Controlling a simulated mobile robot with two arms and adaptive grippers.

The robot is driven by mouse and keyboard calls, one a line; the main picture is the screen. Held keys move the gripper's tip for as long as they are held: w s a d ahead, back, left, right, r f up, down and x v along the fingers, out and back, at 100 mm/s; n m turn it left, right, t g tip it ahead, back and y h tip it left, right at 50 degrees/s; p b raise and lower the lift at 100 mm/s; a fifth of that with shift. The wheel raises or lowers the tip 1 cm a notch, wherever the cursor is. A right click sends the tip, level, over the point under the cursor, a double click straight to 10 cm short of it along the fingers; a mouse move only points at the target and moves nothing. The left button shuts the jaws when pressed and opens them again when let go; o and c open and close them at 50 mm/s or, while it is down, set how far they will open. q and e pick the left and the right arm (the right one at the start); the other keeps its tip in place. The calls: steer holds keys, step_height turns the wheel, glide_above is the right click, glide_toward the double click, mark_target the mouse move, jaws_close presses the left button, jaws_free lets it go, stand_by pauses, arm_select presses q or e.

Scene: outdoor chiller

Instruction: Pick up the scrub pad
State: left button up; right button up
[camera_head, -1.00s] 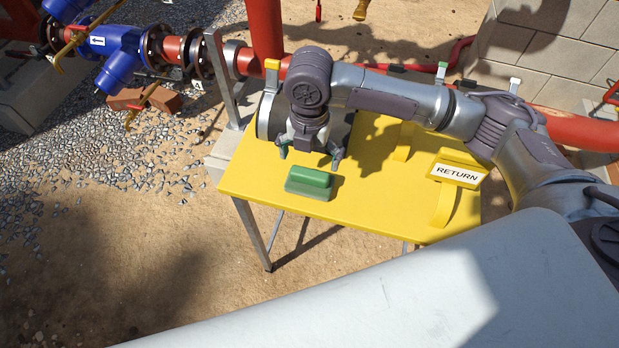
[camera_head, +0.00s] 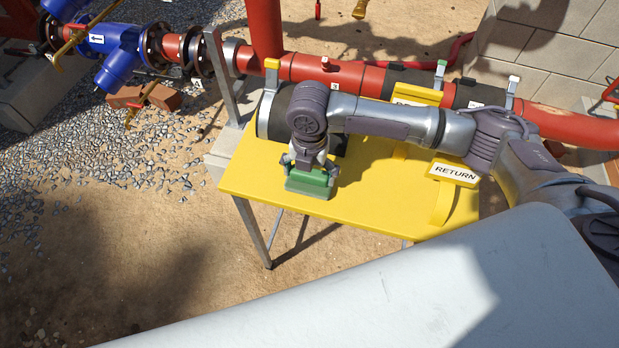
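The scrub pad is a green block (camera_head: 312,187) with a raised grip on top. It lies near the front edge of the yellow table (camera_head: 380,215). My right gripper (camera_head: 310,170) points down directly over the pad, its fingers spread towards the pad's left and right ends. It looks open. I cannot tell whether the fingers touch the pad, and the gripper hides part of its top. The pad appears to rest on the table. My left gripper is not in view.
A dark cylinder (camera_head: 270,115) is behind the gripper. Red pipes (camera_head: 350,77) run along the back. Bare table lies right of the pad.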

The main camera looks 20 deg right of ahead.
steer(key=shift+c, duration=1)
steer(key=shift+r, duration=0.1)
steer(key=shift+r, duration=0.3)
step_height(320, 180, up, 3)
steer(key=shift+w+f+b, duration=0.1)
steer(key=shift+b, duration=0.2)
steer(key=w+d+r+b, duration=0.2)
steer(key=w+d+r, duration=0.4)
steer(key=d, duration=0.4)
steer(key=shift+r, duration=0.75)
